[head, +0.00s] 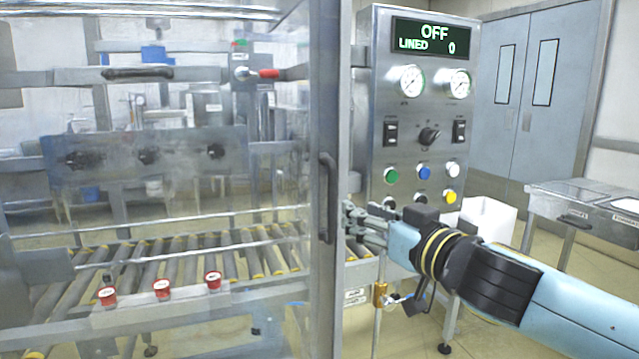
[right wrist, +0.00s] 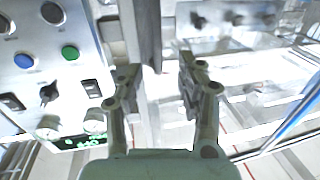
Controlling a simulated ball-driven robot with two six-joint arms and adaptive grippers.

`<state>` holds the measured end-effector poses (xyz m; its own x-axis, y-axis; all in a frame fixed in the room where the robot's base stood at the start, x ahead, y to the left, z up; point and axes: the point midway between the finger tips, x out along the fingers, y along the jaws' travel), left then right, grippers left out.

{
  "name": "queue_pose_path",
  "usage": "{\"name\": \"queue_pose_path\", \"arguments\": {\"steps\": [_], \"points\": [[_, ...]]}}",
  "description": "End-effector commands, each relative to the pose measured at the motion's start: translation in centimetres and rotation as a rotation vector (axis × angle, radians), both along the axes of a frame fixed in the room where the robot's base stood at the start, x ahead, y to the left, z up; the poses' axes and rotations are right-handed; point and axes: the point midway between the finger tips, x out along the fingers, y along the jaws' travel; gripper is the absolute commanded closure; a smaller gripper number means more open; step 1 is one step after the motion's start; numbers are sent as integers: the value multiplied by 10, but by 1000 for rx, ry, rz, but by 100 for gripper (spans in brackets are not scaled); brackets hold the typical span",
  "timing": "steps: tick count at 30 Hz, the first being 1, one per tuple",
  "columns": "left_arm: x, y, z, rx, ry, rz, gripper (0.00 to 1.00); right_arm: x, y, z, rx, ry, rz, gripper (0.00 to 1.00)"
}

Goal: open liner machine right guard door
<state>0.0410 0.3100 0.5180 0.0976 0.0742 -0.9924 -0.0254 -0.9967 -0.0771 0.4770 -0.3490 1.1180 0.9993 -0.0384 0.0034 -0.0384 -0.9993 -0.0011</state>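The right guard door (head: 200,120) is a large clear panel on the left of the head view, with a grey metal frame post at its right edge. A dark vertical handle (head: 327,198) is on that post. My right gripper (head: 352,222) is just right of the post and handle at the handle's lower height. In the right wrist view its two fingers (right wrist: 160,85) are apart, with a grey upright edge ahead between them. No grip on the handle shows. Whether the fingers touch the handle I cannot tell. My left gripper is not in view.
The control panel (head: 418,110) stands behind and right of the post; its display reads OFF and LINED 0. Roller conveyor (head: 180,258) and red buttons (head: 162,289) show through the door. A white bin (head: 488,222) and a steel table (head: 585,196) are at right.

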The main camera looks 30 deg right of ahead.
Motion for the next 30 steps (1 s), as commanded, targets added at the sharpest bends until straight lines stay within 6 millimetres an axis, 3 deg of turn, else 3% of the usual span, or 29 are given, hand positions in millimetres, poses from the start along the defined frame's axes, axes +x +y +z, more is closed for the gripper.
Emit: {"name": "queue_pose_path", "arguments": {"steps": [5, 10, 18, 24, 30], "points": [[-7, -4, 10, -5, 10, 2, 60, 10, -3, 5, -3, 4, -3, 62], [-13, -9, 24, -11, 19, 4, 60, 41, -4, 7, 1, 4, -4, 62], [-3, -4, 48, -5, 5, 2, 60, 91, -5, 6, -1, 4, -2, 62], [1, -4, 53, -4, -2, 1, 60, 107, -6, 3, -4, 5, -1, 62], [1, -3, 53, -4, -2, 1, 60, 108, -6, 1, -4, 5, -1, 62]]}}
